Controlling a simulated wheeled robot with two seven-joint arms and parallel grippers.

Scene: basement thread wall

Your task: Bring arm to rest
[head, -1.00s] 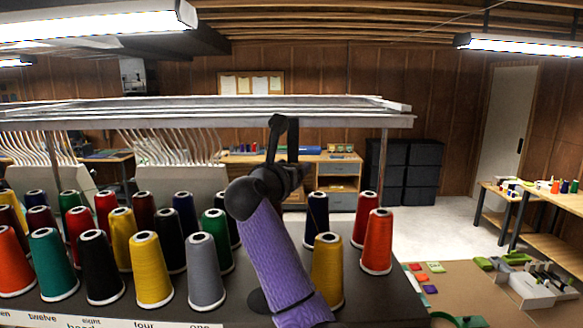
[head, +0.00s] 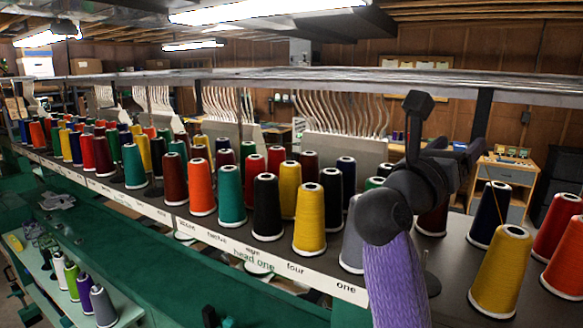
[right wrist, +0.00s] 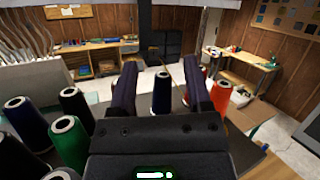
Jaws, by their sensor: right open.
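My right arm, in a purple sleeve, rises from the bottom of the head view. Its dark right gripper (head: 446,132) is above the thread rack (head: 437,300), among the cones at its right end. In the right wrist view the two fingers of the right gripper (right wrist: 160,66) are spread wide. A navy cone (right wrist: 161,95) shows between them in the picture, beyond the gripper, and nothing is held. In the head view the navy cone (head: 489,214) stands upright to the right of the gripper. My left gripper is not in view.
Many upright cones fill the rack, including a yellow cone (head: 310,220) and a grey cone (head: 353,240) near the arm. A metal rail (head: 300,76) runs above them. A lower shelf (head: 35,265) at left holds more cones. Open floor (right wrist: 145,80) lies beyond the rack.

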